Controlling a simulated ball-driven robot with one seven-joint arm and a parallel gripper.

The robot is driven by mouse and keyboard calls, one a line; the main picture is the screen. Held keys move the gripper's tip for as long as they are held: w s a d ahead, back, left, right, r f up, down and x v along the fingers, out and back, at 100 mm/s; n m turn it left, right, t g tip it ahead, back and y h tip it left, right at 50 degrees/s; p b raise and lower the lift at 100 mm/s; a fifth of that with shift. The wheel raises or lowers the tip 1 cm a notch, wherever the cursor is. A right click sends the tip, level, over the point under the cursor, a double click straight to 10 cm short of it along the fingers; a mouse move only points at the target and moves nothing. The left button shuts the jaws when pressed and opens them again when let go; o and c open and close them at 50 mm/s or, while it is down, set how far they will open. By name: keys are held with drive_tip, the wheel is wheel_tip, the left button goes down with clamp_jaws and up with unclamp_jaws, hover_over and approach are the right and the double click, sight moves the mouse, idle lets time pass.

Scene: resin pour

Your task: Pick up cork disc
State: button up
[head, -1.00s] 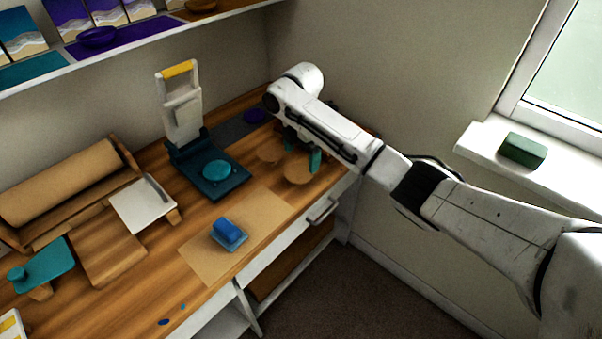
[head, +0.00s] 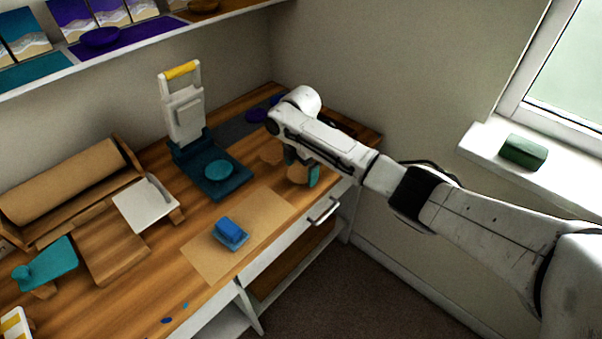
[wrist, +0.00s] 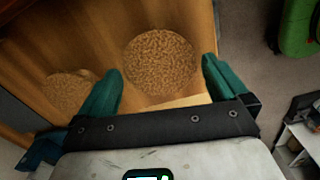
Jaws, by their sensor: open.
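A round, speckled cork disc (wrist: 160,62) lies on the wooden worktop between the two teal fingers of my gripper (wrist: 163,85) in the wrist view. The fingers are apart, with space on both sides of the disc. A second cork disc (wrist: 70,92) lies to the left, outside the left finger. In the head view my gripper (head: 301,171) points down at the right end of the bench. The nearer cork disc (head: 297,176) is partly hidden behind the fingers, and the other disc (head: 271,157) shows just to the left.
A teal press (head: 230,184) with a yellow-handled lever stands left of my gripper. A blue block (head: 228,228) sits on a brown sheet (head: 205,255) near the front edge. A wall and window are at the right.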

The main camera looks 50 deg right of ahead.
drive_tip(key=shift+f, duration=0.15)
idle(0.3)
drive_tip(key=c, duration=0.8)
